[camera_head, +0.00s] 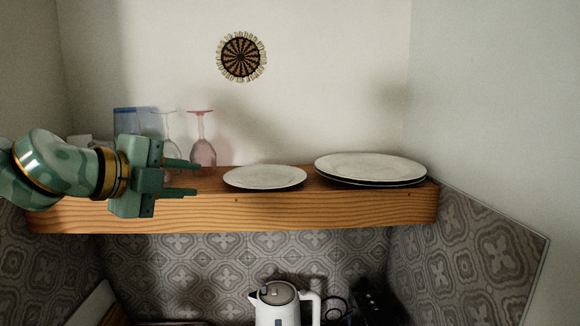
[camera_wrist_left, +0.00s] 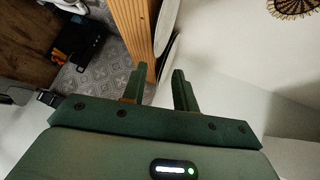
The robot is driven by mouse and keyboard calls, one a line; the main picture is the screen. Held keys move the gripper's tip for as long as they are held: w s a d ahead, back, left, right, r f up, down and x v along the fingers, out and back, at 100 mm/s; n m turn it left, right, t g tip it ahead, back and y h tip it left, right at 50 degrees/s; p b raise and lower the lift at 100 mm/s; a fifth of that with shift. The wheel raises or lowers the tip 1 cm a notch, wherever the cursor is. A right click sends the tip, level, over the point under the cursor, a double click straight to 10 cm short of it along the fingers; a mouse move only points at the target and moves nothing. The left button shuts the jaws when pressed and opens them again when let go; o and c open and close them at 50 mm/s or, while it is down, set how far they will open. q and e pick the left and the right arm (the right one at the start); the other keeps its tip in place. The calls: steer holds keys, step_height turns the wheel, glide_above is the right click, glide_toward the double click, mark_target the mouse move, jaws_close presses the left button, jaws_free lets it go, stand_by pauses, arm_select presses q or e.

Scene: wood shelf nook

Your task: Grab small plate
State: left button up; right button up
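The small white plate (camera_head: 265,177) lies flat on the wooden shelf, left of the larger stacked plates, its front rim near the shelf's front edge. My left gripper (camera_head: 197,178) is at the shelf's front left, pointing right toward the small plate. Its two fingers are apart and empty, one above the other, with a short gap between the tips and the plate's left rim. In the left wrist view the open fingers (camera_wrist_left: 158,76) show with a pale plate edge beyond them. My right gripper is in neither view.
Larger stacked plates (camera_head: 370,167) sit at the shelf's right end. A pink stemmed glass (camera_head: 202,153) and a clear glass (camera_head: 170,128) stand behind my left gripper. The wooden shelf (camera_head: 300,211) has a thick front edge. A white kettle (camera_head: 275,306) stands below.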

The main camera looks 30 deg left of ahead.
arm_select(q)
steer(key=n+p, duration=0.1)
steer(key=p, duration=0.1)
glide_toward(256, 187)
steer(key=a+x, duration=0.1)
steer(key=x, duration=0.4)
steer(key=shift+h, duration=0.3)
steer(key=w, duration=0.1)
steer(key=w+d, duration=0.1)
steer(key=w+d+f+p, duration=0.1)
steer(key=w, duration=0.1)
steer(key=shift+f, duration=0.1)
jaws_close()
